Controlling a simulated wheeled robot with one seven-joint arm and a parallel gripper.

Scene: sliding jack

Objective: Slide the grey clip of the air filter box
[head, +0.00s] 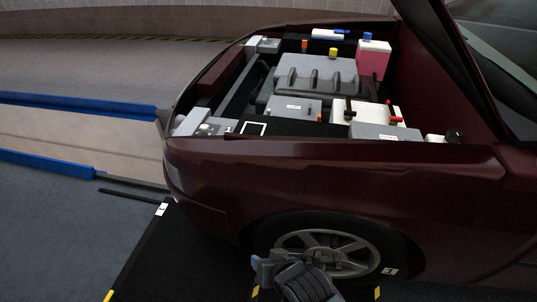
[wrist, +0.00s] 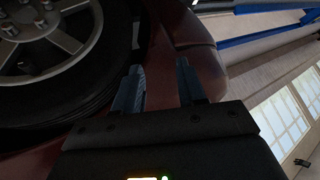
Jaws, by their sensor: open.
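The engine bay of a dark red car is open in the head view. A grey box (head: 293,107) with a small white label sits in its near middle part and may be the air filter box; the label is too small to read. Another labelled grey box (head: 372,131) sits at the near right edge of the bay. I cannot make out a grey clip on either. My gripper (wrist: 158,84) is open and empty in the wrist view, its two blue-grey fingers apart. It is beside the car's dark red side, near the front wheel, well away from the boxes.
The raised hood (head: 445,65) stands at the right of the bay. A white battery-like box (head: 338,117), a pink reservoir (head: 373,62) and a large ribbed grey cover (head: 310,77) crowd the bay. The front wheel (head: 325,250) is below the fender (head: 300,170). Blue rails (head: 75,103) border a floor strip at left.

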